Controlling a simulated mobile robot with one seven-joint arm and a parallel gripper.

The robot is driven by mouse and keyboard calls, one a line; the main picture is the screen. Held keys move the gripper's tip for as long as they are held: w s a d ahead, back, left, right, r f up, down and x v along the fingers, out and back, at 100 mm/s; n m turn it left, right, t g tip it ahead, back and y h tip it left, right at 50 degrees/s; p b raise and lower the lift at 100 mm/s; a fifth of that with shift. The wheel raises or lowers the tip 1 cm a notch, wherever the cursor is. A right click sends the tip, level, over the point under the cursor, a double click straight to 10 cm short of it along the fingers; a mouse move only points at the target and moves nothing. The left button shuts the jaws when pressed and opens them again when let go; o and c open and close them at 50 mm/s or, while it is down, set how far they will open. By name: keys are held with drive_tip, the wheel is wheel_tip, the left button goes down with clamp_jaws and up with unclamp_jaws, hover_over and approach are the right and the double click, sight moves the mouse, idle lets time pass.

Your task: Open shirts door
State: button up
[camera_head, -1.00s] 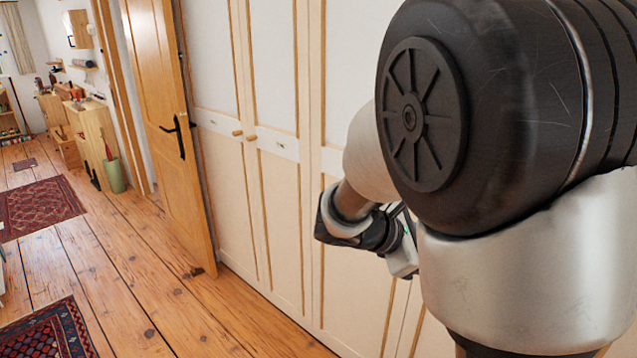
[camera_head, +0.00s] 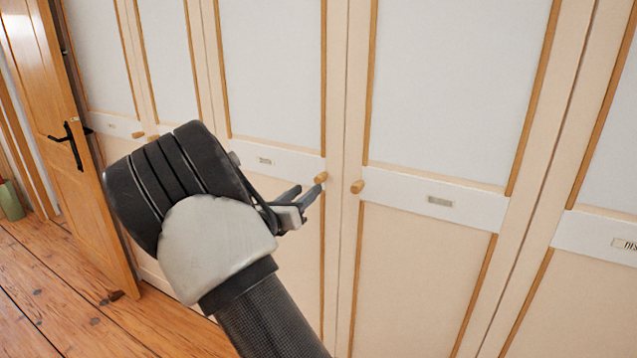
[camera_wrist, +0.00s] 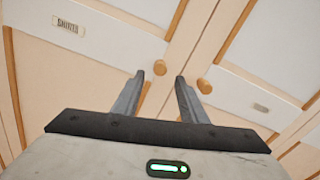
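The shirts door (camera_head: 270,240) is a closed cream wardrobe door with a white upper panel. Its label (camera_wrist: 68,24) appears to read SHIRTS in the wrist view. Its round wooden knob (camera_head: 320,178) is by the seam on its right edge. My gripper (camera_head: 309,189) is open and empty, just left of and slightly below this knob in the head view. In the wrist view, the same knob (camera_wrist: 160,67) appears between the tips of my gripper (camera_wrist: 160,76), seemingly beyond them. I cannot tell whether they touch it.
The neighbouring door's knob (camera_head: 357,187) is close by, across the seam, and appears near my right finger in the wrist view (camera_wrist: 204,87). More closed wardrobe doors continue on both sides. An open wooden room door (camera_head: 75,140) stands at the left.

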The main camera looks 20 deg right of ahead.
sight(317, 182)
drive_tip(key=x, duration=0.8)
drive_tip(key=shift+d, duration=0.1)
drive_tip(key=shift+c, duration=0.3)
clamp_jaws()
